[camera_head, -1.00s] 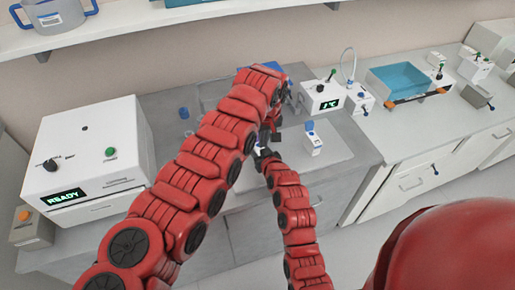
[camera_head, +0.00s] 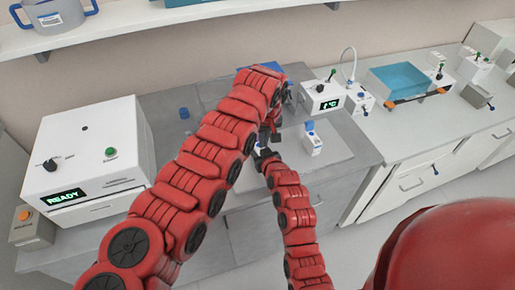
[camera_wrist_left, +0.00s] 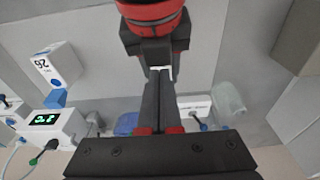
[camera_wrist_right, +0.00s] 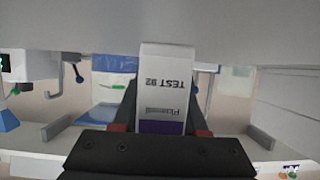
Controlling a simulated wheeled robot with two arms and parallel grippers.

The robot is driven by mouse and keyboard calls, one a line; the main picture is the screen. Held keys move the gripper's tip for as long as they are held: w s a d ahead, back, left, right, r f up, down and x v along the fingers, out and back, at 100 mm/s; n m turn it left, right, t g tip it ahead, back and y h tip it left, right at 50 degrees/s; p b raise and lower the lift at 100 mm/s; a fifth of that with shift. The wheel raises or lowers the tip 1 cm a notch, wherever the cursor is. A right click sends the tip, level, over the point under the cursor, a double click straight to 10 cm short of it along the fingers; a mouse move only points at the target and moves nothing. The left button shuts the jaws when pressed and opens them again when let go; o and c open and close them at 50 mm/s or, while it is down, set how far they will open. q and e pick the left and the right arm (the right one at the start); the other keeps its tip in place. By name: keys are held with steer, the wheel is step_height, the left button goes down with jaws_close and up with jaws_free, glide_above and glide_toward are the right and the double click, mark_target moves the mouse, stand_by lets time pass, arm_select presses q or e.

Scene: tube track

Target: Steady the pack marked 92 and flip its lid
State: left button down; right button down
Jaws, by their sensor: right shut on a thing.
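The pack marked 92 (camera_wrist_right: 168,85) is white with a purple band and stands between the fingers of my right gripper (camera_wrist_right: 168,120). The right fingers are shut on its sides. In the head view, my right gripper (camera_head: 262,158) is low over the worktop, with only a white bit of the pack showing. My left gripper (camera_wrist_left: 160,72) has its fingers together and looks empty, its tips close to a small white edge beside my right gripper. In the head view the left gripper (camera_head: 270,133) is just above the right one. The lid's state is hidden.
Another white pack with a blue cap (camera_head: 312,143) stands to the right. A white box with a green display (camera_head: 322,97) is behind it. A large white machine reading READY (camera_head: 88,155) stands at left. A blue tray (camera_head: 405,80) is farther right.

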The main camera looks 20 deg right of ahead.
arm_select(q)
steer(key=shift+f, duration=0.5)
steer(key=shift+r, duration=0.1)
steer(key=shift+r, duration=2.7)
steer(key=shift+r, duration=0.1)
step_height(320, 180, up, 7)
arm_select(e)
steer(key=shift+c, duration=1.8)
jaws_free()
arm_select(q)
steer(key=shift+f, duration=0.2)
arm_select(e)
steer(key=shift+s, duration=0.1)
